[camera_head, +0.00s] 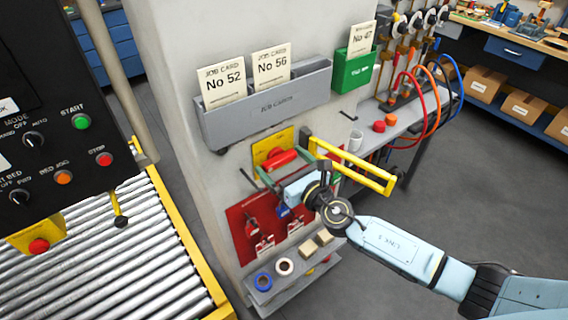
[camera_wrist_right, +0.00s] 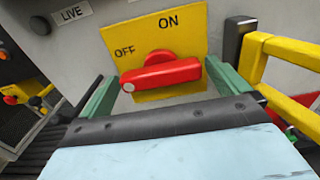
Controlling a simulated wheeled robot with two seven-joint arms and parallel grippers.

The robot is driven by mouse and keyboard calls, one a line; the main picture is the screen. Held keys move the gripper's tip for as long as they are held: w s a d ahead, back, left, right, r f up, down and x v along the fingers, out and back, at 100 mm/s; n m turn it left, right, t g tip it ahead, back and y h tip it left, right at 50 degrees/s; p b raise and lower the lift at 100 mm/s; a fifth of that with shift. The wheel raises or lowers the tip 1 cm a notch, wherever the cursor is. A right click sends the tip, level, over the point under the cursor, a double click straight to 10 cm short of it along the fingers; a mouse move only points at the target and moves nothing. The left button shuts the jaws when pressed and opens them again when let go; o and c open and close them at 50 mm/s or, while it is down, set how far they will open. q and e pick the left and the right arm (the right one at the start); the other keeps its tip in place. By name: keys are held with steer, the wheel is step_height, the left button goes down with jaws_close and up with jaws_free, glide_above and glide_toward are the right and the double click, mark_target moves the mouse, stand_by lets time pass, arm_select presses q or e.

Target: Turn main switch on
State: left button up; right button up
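The main switch is a red rotary handle (camera_head: 283,160) on a yellow plate (camera_head: 262,152) on the grey cabinet wall. In the right wrist view the red handle (camera_wrist_right: 162,74) lies nearly level, its free end pointing left, below the OFF mark. The yellow plate (camera_wrist_right: 185,30) reads OFF at left and ON at top. My right gripper (camera_head: 270,172) is in front of the switch. In the wrist view its two green fingers (camera_wrist_right: 155,85) stand wide apart, one on each side of the handle; contact cannot be told. My left gripper is not in view.
A yellow guard rail (camera_head: 350,165) juts out just right of the switch. A grey card holder (camera_head: 265,105) hangs above. A red lockout board (camera_head: 262,225) and a small shelf (camera_head: 290,285) are below. A roller conveyor (camera_head: 110,260) and control panel (camera_head: 50,130) stand at left.

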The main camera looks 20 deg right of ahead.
steer(key=c, duration=0.8)
steer(key=shift+m, duration=0.3)
steer(key=m+b, duration=0.1)
steer(key=m, duration=0.6)
steer(key=shift+b, duration=0.3)
steer(key=m, duration=0.4)
steer(key=shift+r+m, duration=0.1)
steer(key=shift+m, duration=0.2)
steer(key=m+p, duration=0.1)
steer(key=m, duration=0.4)
steer(key=shift+d+m, duration=0.1)
steer(key=shift+m, duration=0.2)
